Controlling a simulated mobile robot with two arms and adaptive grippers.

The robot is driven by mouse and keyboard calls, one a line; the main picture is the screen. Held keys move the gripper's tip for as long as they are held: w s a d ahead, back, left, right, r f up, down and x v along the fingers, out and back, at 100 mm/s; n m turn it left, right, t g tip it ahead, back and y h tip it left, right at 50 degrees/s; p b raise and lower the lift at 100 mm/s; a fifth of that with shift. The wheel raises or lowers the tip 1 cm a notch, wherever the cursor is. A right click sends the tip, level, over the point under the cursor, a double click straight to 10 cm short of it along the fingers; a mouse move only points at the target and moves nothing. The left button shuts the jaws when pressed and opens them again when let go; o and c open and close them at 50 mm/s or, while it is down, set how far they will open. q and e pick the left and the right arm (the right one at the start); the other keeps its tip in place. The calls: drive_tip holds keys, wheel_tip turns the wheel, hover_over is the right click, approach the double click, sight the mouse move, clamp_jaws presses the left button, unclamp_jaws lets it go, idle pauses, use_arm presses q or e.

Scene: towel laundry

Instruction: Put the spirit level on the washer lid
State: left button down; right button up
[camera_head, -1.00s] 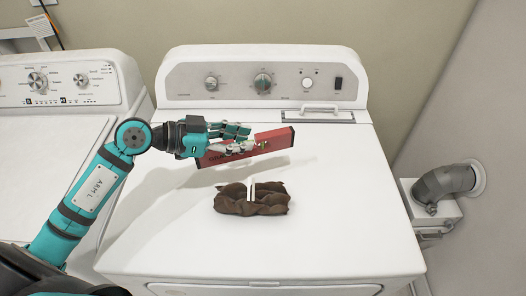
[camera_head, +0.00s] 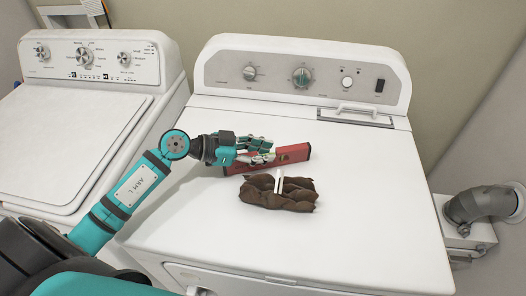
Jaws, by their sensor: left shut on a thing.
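The red spirit level (camera_head: 294,154) is held by my left gripper (camera_head: 262,152) over the right machine's white top (camera_head: 380,190). The gripper's fingers are closed around the level and hide part of it. The level lies just behind a brown towel bundle; I cannot tell whether it touches the surface. The washer lid (camera_head: 65,145) is the flat white panel on top of the left machine. It is shut and bare, to the left of my left gripper. My right gripper is not in view.
The brown bundle (camera_head: 262,196) with a white band lies on the right machine. Control panels (camera_head: 300,75) stand up at the back of both machines. A grey vent pipe (camera_head: 485,205) is at the far right. A narrow gap separates the machines.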

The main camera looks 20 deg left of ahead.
use_arm(q)
drive_tip(key=c, duration=1.1)
unclamp_jaws()
drive_tip(key=shift+c, duration=0.2)
